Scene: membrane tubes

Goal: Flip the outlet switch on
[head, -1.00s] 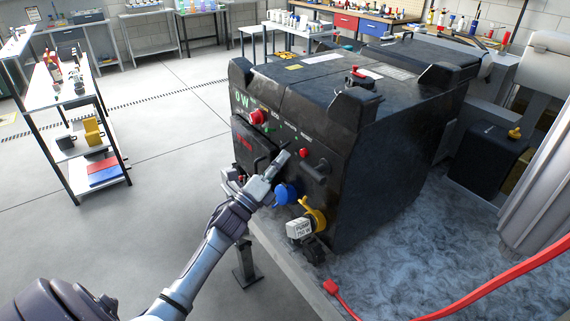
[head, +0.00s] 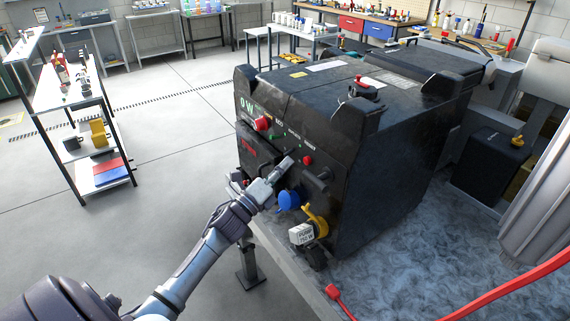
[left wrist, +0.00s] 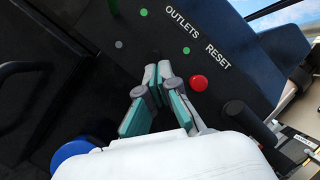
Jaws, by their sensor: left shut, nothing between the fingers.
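The black generator-like unit (head: 400,150) stands on the bench with its control panel facing my left arm. In the left wrist view, the OUTLETS label (left wrist: 183,25) is printed on the panel beside the RESET label (left wrist: 217,57). My left gripper (head: 289,161) is shut and empty, pointing at the panel. Its fingertips also show in the left wrist view (left wrist: 157,68), close to a small dark part below the OUTLETS label. I cannot tell whether they touch it; the fingers partly hide the spot. The switch's position is unclear. My right gripper is not in view.
A red button (left wrist: 198,83) sits right of the fingertips. A blue round cap (head: 289,200), a yellow cover (head: 316,220) and a white-labelled plug (head: 302,234) project below the gripper. A red cable (head: 490,290) crosses the bench. Green text reading "0 W" shows on the panel.

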